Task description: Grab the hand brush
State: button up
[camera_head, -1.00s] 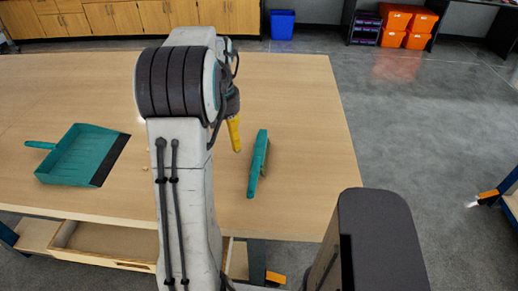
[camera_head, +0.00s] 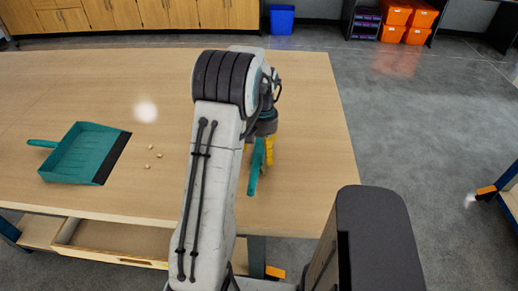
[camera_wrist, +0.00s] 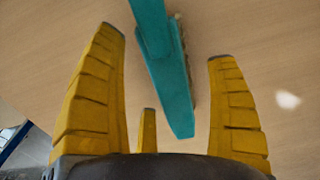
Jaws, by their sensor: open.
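The teal hand brush (camera_head: 256,166) lies on the wooden table, right of my arm, partly hidden by my gripper in the head view. In the wrist view the brush (camera_wrist: 168,75) shows between my yellow fingers, with its bristles along its right side. My gripper (camera_wrist: 167,55) is open, one finger on each side of the brush, with clear gaps to both. A shorter third finger shows low in the middle, left of the brush end. In the head view my gripper (camera_head: 260,153) is over the brush, its fingers partly hidden.
A teal dustpan (camera_head: 84,153) lies on the table (camera_head: 60,85) at the left. Several small pale bits (camera_head: 150,151) lie between it and my arm. An open drawer (camera_head: 100,238) is under the front edge. The table's right side is clear.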

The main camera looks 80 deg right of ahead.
jog(key=shift+f, duration=0.8)
jog(key=shift+c, duration=0.2)
jog(key=c, duration=1.3)
jog(key=shift+r, duration=0.15)
jog(key=shift+c, duration=0.2)
